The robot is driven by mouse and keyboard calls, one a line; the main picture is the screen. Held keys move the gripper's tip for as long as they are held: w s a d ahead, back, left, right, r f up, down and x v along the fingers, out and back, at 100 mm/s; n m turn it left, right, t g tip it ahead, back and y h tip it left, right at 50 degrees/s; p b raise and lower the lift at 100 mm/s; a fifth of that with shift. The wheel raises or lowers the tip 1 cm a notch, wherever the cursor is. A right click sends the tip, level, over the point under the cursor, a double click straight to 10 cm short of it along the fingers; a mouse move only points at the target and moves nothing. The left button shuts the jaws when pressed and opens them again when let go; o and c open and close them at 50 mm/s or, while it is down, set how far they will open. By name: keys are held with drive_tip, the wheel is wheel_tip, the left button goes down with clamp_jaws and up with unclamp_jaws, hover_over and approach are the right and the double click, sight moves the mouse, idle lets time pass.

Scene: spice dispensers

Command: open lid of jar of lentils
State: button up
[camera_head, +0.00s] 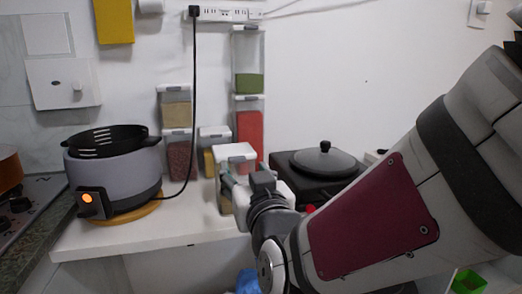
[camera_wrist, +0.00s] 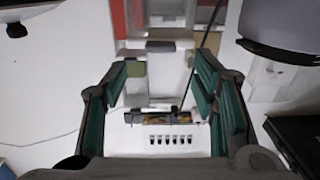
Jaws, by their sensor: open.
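A clear jar with a pale lid (camera_head: 235,152) stands at the front of the jar group. My gripper (camera_head: 236,176) is right at it and hides much of its body and contents, so I cannot tell whether it holds the lentils. In the wrist view, which is upside down, my gripper (camera_wrist: 162,62) is open. Whether the lid is fully shut is unclear.
Behind stand stacked jars: green (camera_head: 249,84) above red (camera_head: 250,127), and beige (camera_head: 176,112) above brown-red (camera_head: 180,160). A small yellow jar (camera_head: 209,158) stands between. A cooker (camera_head: 120,180) stands left, a covered pan (camera_head: 325,160) right.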

sight(238, 160)
drive_tip(key=shift+p+x, duration=1.45)
drive_tip(key=shift+p, duration=0.25)
drive_tip(key=shift+x, duration=1.45)
drive_tip(key=shift+s, duration=0.1)
drive_tip(key=c, duration=0.9)
